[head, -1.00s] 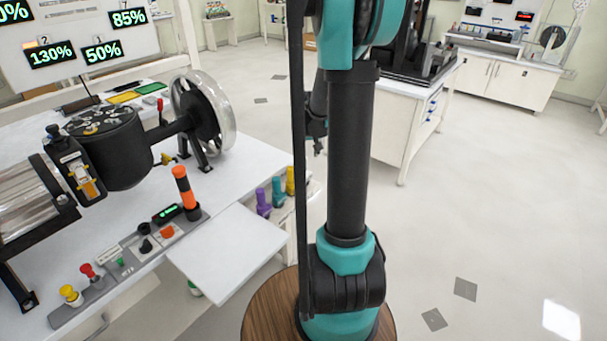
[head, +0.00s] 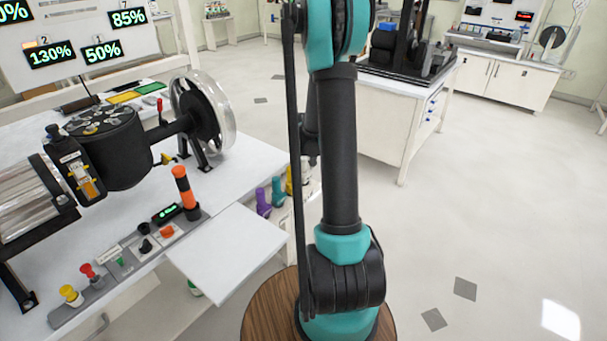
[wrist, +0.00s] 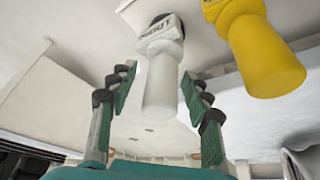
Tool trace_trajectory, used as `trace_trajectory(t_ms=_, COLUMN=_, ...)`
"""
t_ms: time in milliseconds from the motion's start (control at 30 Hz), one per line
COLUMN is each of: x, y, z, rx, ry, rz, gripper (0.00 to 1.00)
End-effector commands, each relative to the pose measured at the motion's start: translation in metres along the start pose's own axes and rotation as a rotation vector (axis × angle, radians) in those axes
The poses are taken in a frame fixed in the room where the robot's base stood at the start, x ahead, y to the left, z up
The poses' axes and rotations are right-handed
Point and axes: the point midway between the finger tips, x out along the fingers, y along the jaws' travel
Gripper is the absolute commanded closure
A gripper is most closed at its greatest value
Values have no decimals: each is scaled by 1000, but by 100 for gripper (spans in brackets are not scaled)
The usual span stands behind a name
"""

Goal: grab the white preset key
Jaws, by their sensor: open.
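The white preset key (wrist: 163,82) hangs in the upper middle of the wrist view, with a pale rounded shaft and dark lettering on its wider head. My gripper (wrist: 158,88) is open, with one green-padded finger on each side of the key. The fingers look apart from the key, with gaps on both sides. In the head view my gripper is hidden behind my arm, and I cannot make out the white key clearly there.
A yellow key (wrist: 262,55) is close to the right finger. In the head view, purple (head: 263,203) and teal (head: 278,191) keys stand along the side of the white bench (head: 235,245). A separate cabinet table (head: 385,125) stands behind my arm. Open floor lies to the right.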

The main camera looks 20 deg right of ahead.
Motion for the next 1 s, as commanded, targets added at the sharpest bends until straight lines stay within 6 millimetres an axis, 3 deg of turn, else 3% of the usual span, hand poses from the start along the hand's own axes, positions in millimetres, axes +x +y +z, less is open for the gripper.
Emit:
trace_trajectory(t_ms=300, x=4, y=0, z=0, rx=0, ry=0, rz=0, gripper=51)
trace_trajectory(t_ms=700, x=3, y=0, z=0, rx=0, ry=0, rz=0, gripper=100)
trace_trajectory(t_ms=1000, x=3, y=0, z=0, rx=0, ry=0, rz=0, gripper=100)
